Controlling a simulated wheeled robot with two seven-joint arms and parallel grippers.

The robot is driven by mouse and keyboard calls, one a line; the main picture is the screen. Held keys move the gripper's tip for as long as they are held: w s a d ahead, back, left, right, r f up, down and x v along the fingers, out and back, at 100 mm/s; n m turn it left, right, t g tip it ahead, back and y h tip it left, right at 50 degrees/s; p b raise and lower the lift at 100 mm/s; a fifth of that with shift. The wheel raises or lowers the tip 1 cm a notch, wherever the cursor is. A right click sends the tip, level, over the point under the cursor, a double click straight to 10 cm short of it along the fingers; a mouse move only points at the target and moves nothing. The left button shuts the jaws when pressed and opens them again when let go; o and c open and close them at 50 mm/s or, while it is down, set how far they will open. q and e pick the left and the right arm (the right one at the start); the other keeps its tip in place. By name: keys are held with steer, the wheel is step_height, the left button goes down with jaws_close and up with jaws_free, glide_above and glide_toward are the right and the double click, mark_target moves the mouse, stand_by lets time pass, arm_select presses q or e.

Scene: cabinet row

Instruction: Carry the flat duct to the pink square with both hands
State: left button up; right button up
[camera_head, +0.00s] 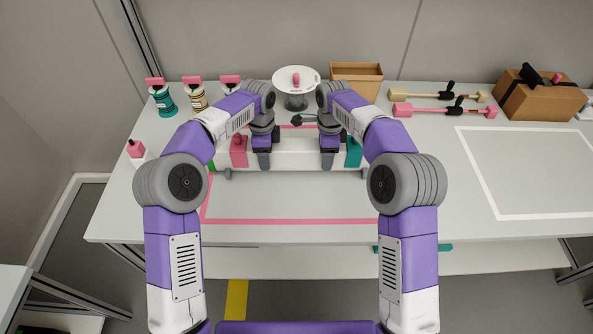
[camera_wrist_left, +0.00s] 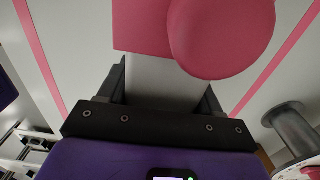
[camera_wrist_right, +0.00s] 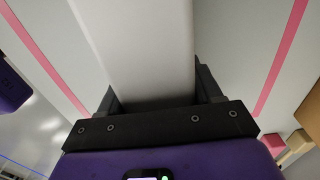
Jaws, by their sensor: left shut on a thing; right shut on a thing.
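The flat duct (camera_head: 295,152) is a long white bar with a pink block (camera_head: 239,152) toward its left end and a teal block (camera_head: 354,152) toward its right end. It lies crosswise within the pink square outline (camera_head: 290,221); whether it touches the table is unclear. My left gripper (camera_head: 263,152) is shut on the duct just right of the pink block. The left wrist view shows the duct (camera_wrist_left: 165,80) between the jaws. My right gripper (camera_head: 328,152) is shut on the duct just left of the teal block. The duct (camera_wrist_right: 140,50) also fills the right wrist view's jaws. My arms hide parts of the outline.
Several pink-topped bottles (camera_head: 197,97) stand at the back left. A white round stand (camera_head: 296,80), an open cardboard box (camera_head: 356,79), pink and tan tools (camera_head: 445,108) and a strapped box (camera_head: 540,95) line the back. A white outlined area (camera_head: 540,216) at right is empty.

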arm_select(q)
steer(key=shift+f, duration=0.3)
arm_select(e)
steer(key=shift+f, duration=0.3)
arm_select(q)
steer(key=o, duration=1.6)
steer(key=shift+c, duration=0.2)
arm_select(e)
steer(key=o, duration=1.6)
steer(key=shift+c, duration=0.2)
arm_select(q)
steer(key=shift+r, duration=0.1)
step_height(320, 180, up, 12)
steer(key=shift+f, duration=0.15)
arm_select(e)
steer(key=shift+r, duration=0.3)
step_height(320, 180, up, 12)
steer(key=shift+f, duration=0.1)
arm_select(q)
steer(key=shift+s, duration=0.1)
arm_select(e)
steer(key=shift+s, duration=0.1)
